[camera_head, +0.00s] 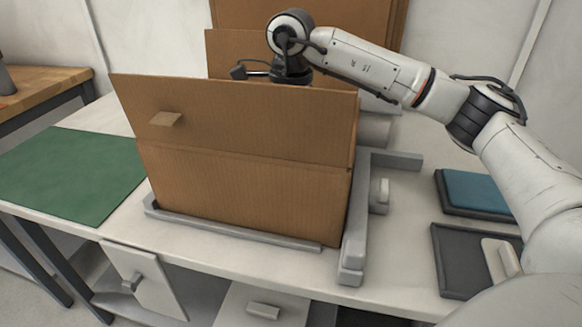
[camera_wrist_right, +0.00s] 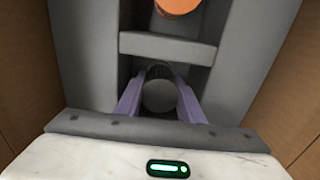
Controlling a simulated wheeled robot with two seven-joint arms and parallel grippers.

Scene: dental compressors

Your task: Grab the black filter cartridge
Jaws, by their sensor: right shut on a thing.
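In the right wrist view, my right gripper (camera_wrist_right: 160,84) has its two purple fingers on either side of a dark cylinder, the black filter cartridge (camera_wrist_right: 160,97), and is shut on it. The cartridge's near end is a plain grey-black round face, with a ribbed dark rim at its far side. It sits in a grey slot between grey walls. In the head view, my right arm reaches over the cardboard box, and its gripper and the cartridge are hidden behind the front panel. My left gripper is not in view.
The tall cardboard box (camera_head: 250,170) stands in a grey frame (camera_head: 355,220) on the white table. An orange round part (camera_wrist_right: 178,5) lies beyond a grey crossbar (camera_wrist_right: 168,47). A green mat (camera_head: 70,175) is left; a blue-topped tray (camera_head: 475,192) and dark tray (camera_head: 455,265) are right.

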